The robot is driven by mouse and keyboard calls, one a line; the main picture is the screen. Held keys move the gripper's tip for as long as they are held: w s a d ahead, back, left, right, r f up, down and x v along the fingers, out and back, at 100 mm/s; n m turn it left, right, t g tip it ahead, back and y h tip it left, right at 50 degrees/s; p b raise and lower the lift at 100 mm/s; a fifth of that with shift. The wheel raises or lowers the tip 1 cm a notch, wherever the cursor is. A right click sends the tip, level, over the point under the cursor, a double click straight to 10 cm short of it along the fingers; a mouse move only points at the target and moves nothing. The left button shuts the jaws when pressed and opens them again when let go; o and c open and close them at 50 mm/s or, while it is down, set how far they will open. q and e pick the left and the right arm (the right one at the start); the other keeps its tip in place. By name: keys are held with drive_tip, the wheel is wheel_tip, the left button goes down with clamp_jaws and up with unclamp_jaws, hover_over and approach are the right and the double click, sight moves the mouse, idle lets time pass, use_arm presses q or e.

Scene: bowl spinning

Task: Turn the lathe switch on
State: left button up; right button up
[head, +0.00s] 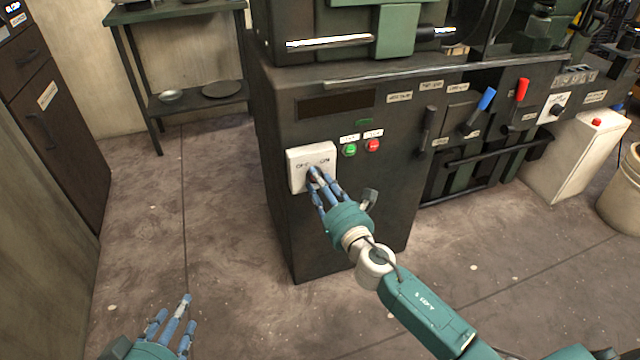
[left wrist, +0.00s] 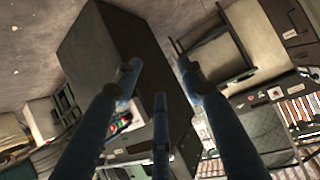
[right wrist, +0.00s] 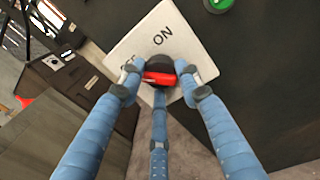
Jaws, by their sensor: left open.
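The lathe switch is a white square plate (head: 298,171) marked OFF and ON on the front of a dark cabinet. It fills the top of the right wrist view (right wrist: 158,33). Its black round knob has a red bar (right wrist: 159,77). My right gripper (head: 316,174) is at the plate, with its fingertips around the knob on both sides and below. Whether they press on it is unclear, and the fingers partly hide the knob's setting. My left gripper (head: 172,306) is open and empty, low at the left above the floor and away from the cabinet.
Green (head: 349,150) and red (head: 373,145) buttons sit right of the plate. Further right are a black lever (head: 427,128), a blue lever (head: 478,111) and a red lever (head: 520,98). A metal side table (head: 200,100) stands back left. Floor between it and the cabinet is clear.

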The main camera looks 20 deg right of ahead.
drive_tip(key=shift+f, duration=0.25)
